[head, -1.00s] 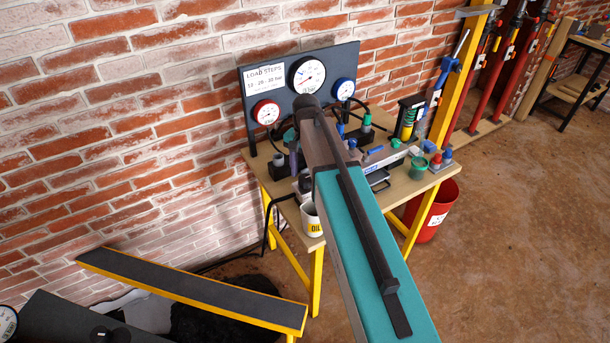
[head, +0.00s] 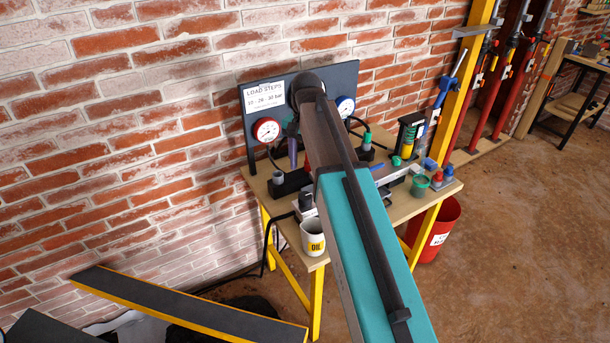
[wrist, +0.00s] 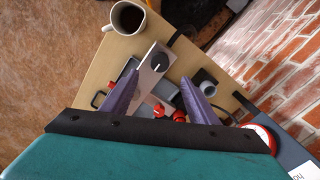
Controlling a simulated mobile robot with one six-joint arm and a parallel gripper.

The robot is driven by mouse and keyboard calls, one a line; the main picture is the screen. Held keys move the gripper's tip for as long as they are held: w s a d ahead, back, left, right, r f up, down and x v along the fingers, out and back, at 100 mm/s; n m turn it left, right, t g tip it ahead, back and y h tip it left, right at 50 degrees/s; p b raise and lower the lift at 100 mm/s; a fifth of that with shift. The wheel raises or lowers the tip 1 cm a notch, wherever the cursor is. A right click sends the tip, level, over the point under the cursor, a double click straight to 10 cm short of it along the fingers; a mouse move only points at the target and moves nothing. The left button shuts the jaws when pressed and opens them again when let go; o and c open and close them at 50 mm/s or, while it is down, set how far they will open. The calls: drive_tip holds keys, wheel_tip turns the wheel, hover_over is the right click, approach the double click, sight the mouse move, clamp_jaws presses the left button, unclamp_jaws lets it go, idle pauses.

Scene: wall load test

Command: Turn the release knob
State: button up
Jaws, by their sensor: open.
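A dark round knob with a white pointer mark (wrist: 159,63) sits on a pale metal block (wrist: 151,78) on the bench in the wrist view. Red knobs (wrist: 180,116) show lower, between the bases of my fingers. I cannot tell for certain which is the release knob. My gripper (wrist: 160,78) is open, its two purple fingers pointing down toward the bench on either side of the metal block in the picture. Contact with anything cannot be made out. In the head view one purple finger (head: 292,151) shows; my arm hides the rest and part of the pump.
The wooden bench (head: 408,207) stands against the brick wall. A white OIL mug (head: 313,238) is at its front left corner. A gauge panel (head: 257,125) rises behind. A green cup (head: 419,186) and bottles are at right, a red bucket (head: 440,225) below.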

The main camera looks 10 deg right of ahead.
drive_tip(key=shift+r, duration=1.25)
